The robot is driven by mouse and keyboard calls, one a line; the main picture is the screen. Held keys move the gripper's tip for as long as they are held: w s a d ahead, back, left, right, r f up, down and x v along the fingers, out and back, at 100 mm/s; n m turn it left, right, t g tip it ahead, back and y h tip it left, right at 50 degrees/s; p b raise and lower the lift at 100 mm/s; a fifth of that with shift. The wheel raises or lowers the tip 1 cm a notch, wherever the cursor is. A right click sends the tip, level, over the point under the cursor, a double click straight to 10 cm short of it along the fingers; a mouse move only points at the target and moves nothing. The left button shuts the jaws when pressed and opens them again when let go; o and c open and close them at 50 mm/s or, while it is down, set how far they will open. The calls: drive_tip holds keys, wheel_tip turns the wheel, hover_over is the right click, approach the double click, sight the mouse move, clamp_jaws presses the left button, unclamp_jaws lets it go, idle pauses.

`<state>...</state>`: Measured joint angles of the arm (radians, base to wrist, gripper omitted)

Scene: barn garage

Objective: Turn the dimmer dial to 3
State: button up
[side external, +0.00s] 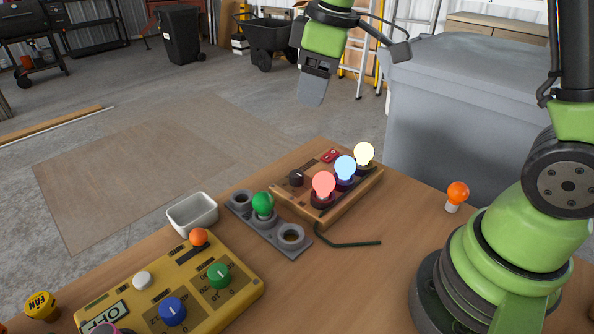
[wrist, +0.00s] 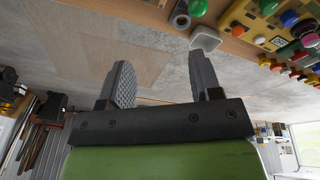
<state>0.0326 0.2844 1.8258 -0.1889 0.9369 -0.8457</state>
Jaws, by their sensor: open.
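A wooden lamp box (side external: 345,203) stands on the workbench with a red, a blue and a yellow bulb lit. A black knob (side external: 296,178) sits at its left end. A yellow control panel (side external: 215,304) at the lower left carries a blue dial (side external: 172,311) and a green dial (side external: 219,275); part of it shows upside down in the wrist view (wrist: 270,22). The markings are too small to read, so I cannot tell which is the dimmer. My gripper (side external: 312,95) is high above and behind the lamp box, touching nothing. In the wrist view its fingers (wrist: 163,80) are apart and empty.
A grey socket holder (side external: 270,236) with a green bulb (side external: 263,204) and a white dish (side external: 192,214) stand between panel and box. An orange bulb (side external: 457,195) stands at right. A large grey bin (side external: 470,110) is behind.

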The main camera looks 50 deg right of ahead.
sight(297, 173)
drive_tip(key=w+f+n, duration=0.1)
drive_tip(key=w+f, duration=0.1)
drive_tip(key=f, duration=0.5)
drive_tip(key=w+d+f+n+g, duration=0.1)
drive_tip(key=f+n, duration=0.1)
drive_tip(key=f, duration=0.5)
drive_tip(key=w+d+f+n+g, duration=0.1)
drive_tip(key=w+f+n, duration=0.1)
drive_tip(key=f, duration=0.5)
drive_tip(key=shift+w+f+h, duration=0.15)
drive_tip(key=shift+w+h, duration=0.15)
drive_tip(key=shift+w, duration=0.05)
drive_tip(key=c, duration=0.9)
drive_tip(key=shift+c, duration=0.2)
